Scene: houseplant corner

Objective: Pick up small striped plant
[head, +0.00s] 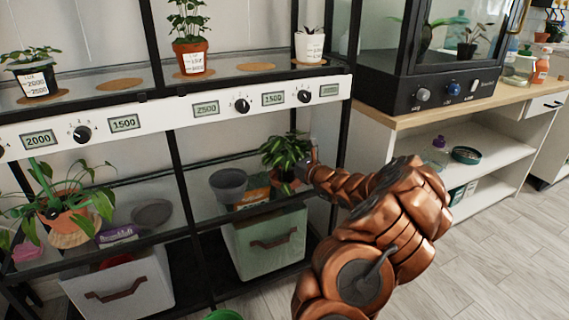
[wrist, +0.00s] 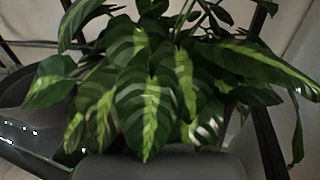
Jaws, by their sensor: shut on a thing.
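The small striped plant (head: 285,151) stands in a terracotta pot on the lower glass shelf, at the right end, in the head view. Its dark green leaves with pale green stripes fill most of the wrist view (wrist: 150,95). My gripper (head: 303,170) is at the right side of the plant, at pot height, and is shut on it. The fingertips are largely hidden by leaves and by my wrist. In the wrist view a grey part of my gripper shows at the bottom, below the leaves, and the pot is hidden.
A black shelf post (head: 349,90) rises close to my wrist. Greenish and white bins (head: 266,243) sit below. Potted plants (head: 189,38) stand on the upper shelf.

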